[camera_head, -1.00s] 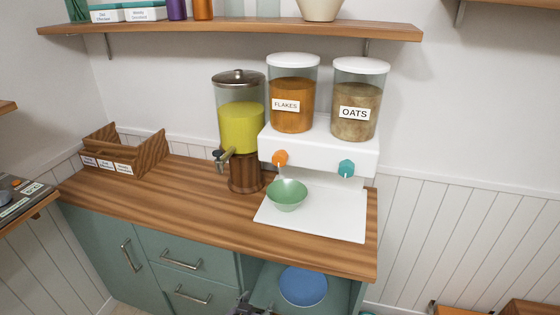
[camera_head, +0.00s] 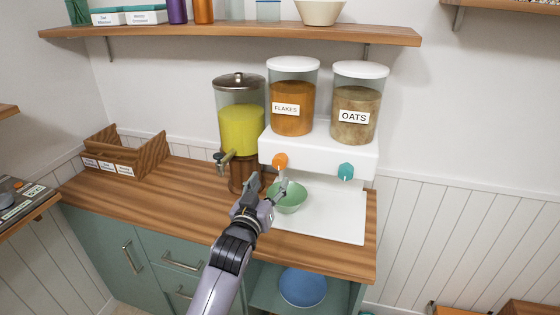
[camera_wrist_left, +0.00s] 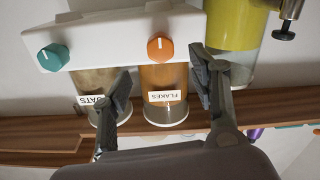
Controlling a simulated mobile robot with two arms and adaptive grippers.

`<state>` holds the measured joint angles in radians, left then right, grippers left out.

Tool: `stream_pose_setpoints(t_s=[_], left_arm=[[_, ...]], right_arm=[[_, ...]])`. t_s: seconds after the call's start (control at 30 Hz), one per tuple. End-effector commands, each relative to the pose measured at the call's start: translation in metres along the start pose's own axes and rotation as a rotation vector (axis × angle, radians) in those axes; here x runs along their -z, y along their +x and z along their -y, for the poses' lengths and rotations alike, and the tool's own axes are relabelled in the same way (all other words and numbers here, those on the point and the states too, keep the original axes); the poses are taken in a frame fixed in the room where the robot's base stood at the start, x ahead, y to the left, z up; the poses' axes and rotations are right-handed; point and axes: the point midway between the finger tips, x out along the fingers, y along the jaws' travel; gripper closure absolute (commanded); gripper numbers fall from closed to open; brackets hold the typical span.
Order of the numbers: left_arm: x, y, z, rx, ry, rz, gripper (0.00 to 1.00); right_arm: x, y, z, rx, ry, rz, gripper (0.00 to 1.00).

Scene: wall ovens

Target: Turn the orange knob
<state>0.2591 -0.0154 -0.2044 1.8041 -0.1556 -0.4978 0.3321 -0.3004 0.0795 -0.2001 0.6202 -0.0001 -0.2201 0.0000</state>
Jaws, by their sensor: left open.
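The orange knob (camera_head: 280,160) is on the white front of the cereal dispenser (camera_head: 330,150), below the flakes container (camera_head: 292,98). In the left wrist view the orange knob (camera_wrist_left: 160,49) shows between and beyond the fingers. My left gripper (camera_head: 268,187) is open and empty, below the knob and near the green bowl (camera_head: 291,197), apart from the knob. The left gripper's spread fingers also show in the left wrist view (camera_wrist_left: 160,92). The bowl sits on the dispenser's white base under the knob. My right gripper is not in view.
A teal knob (camera_head: 346,172) is right of the orange one, under the oats container (camera_head: 355,105). A juice dispenser (camera_head: 240,125) with a tap stands close on the left. A wooden shelf (camera_head: 230,35) hangs above. The counter's left part holds a wooden box (camera_head: 125,155).

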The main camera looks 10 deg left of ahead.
Motion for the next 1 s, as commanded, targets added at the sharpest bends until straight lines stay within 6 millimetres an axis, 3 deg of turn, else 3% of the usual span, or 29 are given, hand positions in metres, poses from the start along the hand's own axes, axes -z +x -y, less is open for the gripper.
stream_pose_setpoints(t_s=[0.2,0.5,0.7,1.0], left_arm=[[0.002,0.040,0.000,0.000,0.000,0.000,0.45],[0.001,0.085,0.000,0.001,0.000,0.001,0.45],[0.000,0.100,0.000,0.000,-0.001,0.000,0.45],[0.000,0.104,0.000,-0.001,0.000,0.000,0.45]], right_arm=[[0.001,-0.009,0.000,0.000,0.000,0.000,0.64],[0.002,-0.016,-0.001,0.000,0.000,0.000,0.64],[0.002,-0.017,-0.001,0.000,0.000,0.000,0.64],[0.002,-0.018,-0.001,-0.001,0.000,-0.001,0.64]])
